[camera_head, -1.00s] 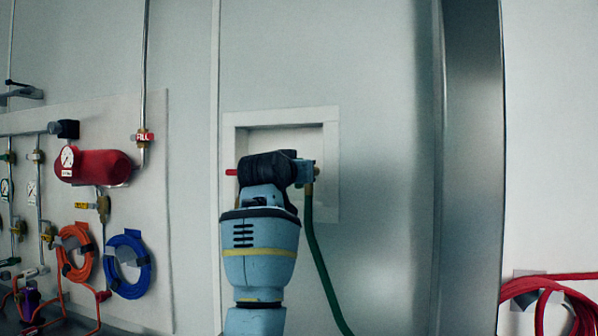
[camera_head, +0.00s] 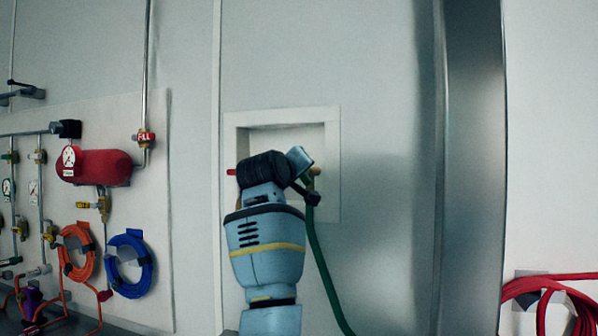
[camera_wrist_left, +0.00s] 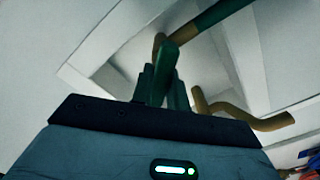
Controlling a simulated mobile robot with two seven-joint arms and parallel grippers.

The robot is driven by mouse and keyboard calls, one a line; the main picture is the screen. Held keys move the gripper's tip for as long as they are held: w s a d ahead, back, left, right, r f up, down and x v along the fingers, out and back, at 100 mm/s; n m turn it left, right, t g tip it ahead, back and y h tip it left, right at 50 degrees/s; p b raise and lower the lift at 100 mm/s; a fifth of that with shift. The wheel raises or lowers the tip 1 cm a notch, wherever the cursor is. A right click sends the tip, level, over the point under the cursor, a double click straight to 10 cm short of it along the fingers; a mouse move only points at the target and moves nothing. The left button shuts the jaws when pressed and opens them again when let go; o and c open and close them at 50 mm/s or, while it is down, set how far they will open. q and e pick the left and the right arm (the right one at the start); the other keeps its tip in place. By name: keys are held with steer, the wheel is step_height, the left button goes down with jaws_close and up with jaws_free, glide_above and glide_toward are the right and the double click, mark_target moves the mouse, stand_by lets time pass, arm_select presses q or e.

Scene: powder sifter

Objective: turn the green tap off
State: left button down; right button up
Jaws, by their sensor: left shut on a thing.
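The green tap sits in the wall recess, mostly hidden behind my left gripper (camera_head: 302,178) in the head view. In the left wrist view, my left gripper (camera_wrist_left: 163,82) is shut on the green tap handle (camera_wrist_left: 171,54), which stands up between the fingertips. A brass pipe (camera_wrist_left: 268,122) curves out to the right of the fingers. A green hose (camera_head: 318,258) hangs down from the brass fitting (camera_head: 315,171) beside the gripper. My right gripper is in neither view.
A white-framed recess (camera_head: 332,120) surrounds the tap. A red handle (camera_head: 231,172) pokes out left of my wrist. A red tank (camera_head: 100,167) and orange (camera_head: 76,252) and blue (camera_head: 130,264) hose coils hang on the left panel. A red hose (camera_head: 545,288) hangs far right.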

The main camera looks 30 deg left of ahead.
arm_select(q)
steer(key=n, duration=0.4)
steer(key=shift+f+n, duration=0.1)
steer(key=shift+n, duration=0.2)
steer(key=shift+a+f+n, duration=0.1)
steer(key=shift+f+n, duration=0.1)
steer(key=shift+n, duration=2.4)
steer(key=c, duration=1.4)
jaws_free()
steer(key=shift+s, duration=0.1)
steer(key=shift+v, duration=3.85)
